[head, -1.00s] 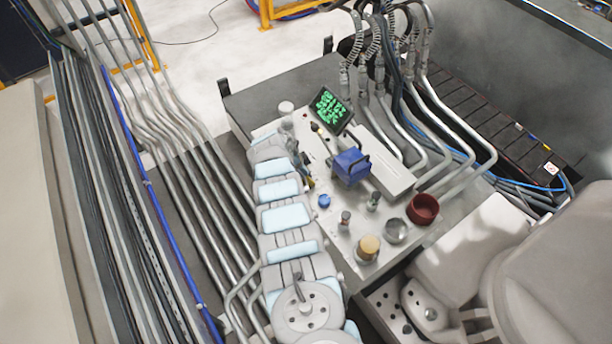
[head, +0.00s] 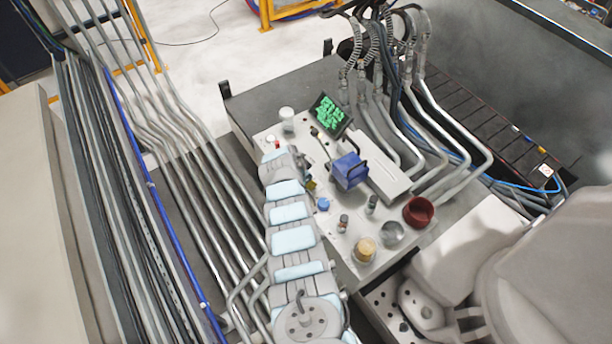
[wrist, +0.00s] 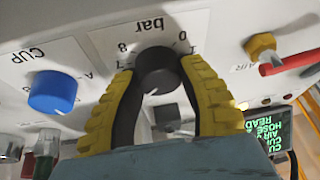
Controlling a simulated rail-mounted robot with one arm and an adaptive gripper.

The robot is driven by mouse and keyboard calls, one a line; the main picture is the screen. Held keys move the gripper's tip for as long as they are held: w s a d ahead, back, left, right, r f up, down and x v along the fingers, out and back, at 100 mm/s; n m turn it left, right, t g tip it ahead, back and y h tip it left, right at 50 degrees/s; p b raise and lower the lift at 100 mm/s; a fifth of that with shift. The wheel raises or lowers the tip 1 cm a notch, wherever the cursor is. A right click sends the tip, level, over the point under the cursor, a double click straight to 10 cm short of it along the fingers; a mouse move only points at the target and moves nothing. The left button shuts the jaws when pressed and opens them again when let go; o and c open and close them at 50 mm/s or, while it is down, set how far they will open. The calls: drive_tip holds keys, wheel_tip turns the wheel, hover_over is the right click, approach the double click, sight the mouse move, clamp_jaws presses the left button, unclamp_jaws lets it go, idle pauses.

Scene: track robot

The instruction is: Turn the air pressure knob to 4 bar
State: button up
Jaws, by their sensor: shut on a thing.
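The air pressure knob (wrist: 157,70) is a dark round knob below the word "bar" on a white scale plate (wrist: 110,42) in the wrist view. An 8 shows at the plate's left and a 0 at its right; the other scale marks are partly covered. My gripper (wrist: 157,88) has yellow-backed, dark-lined fingers, one on each side of the knob, and is shut on it. I cannot read a pointer on the knob. In the head view my arm hides the gripper and the knob.
A blue knob (wrist: 52,92) marked CUP is left of the gripper. A brass fitting (wrist: 262,47) with a red lever or hose is to the right.

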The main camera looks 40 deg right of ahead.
drive_tip(key=n+t+p, duration=0.1)
drive_tip(key=n, duration=0.1)
drive_tip(key=n+p, duration=0.2)
drive_tip(key=shift+s+r+n+t+y, duration=0.1)
drive_tip(key=shift+n+t+y, duration=0.2)
drive_tip(key=shift+t, duration=0.1)
drive_tip(key=n+p, duration=0.1)
drive_tip(key=n, duration=0.2)
drive_tip(key=shift+f+t+y, duration=0.2)
drive_tip(key=shift+t+y, duration=0.2)
drive_tip(key=shift+n+t, duration=0.3)
drive_tip(key=shift+n, duration=0.6)
drive_tip(key=shift+y, duration=0.3)
drive_tip(key=o, duration=1.2)
drive_tip(key=shift+r, duration=0.1)
drive_tip(key=shift+r, duration=0.2)
